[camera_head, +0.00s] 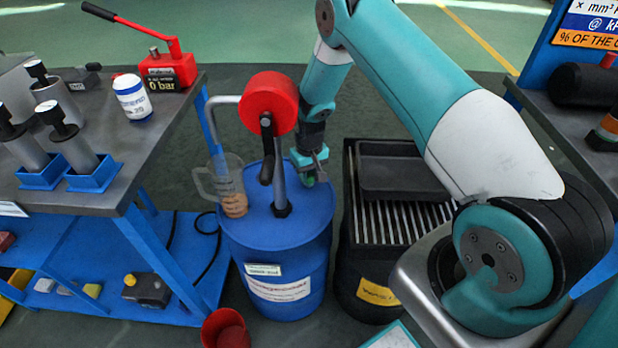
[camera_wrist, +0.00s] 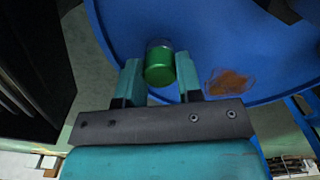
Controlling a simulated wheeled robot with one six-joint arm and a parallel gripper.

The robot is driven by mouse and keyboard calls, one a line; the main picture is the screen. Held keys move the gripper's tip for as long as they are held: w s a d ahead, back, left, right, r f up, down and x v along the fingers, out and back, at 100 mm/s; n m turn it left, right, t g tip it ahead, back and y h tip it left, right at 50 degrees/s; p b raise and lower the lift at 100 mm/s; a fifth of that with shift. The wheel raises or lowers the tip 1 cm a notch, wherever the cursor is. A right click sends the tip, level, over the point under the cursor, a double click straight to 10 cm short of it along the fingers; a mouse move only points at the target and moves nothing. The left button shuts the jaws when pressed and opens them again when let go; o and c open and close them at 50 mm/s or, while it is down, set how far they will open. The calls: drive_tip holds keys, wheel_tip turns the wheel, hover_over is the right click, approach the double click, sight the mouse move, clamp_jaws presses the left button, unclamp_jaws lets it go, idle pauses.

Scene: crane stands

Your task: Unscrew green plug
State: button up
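The green plug (camera_wrist: 159,68) is a short green cylinder with a greyish far end, on the top of the blue drum (camera_head: 318,208). In the wrist view the two teal fingers of my gripper (camera_wrist: 160,76) stand on either side of it, very close; I cannot tell whether both touch it. In the head view my gripper (camera_head: 309,161) points down at the right part of the drum top, and a bit of the green plug (camera_head: 309,181) shows under the fingertips. The plug's base is partly hidden.
A hand pump with a red body (camera_head: 268,103) rises from the drum, left of my gripper. A clear jug (camera_head: 206,184) stands beside it on the drum. A black container with a grate (camera_head: 393,222) and a dark tray (camera_head: 396,170) stands right. A workbench (camera_head: 122,192) is left.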

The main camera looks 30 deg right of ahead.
drive_tip(key=shift+r, duration=0.15)
clamp_jaws()
drive_tip(key=n, duration=0.4)
drive_tip(key=shift+n, duration=0.6)
drive_tip(key=n, duration=0.3)
drive_tip(key=shift+n, duration=1.1)
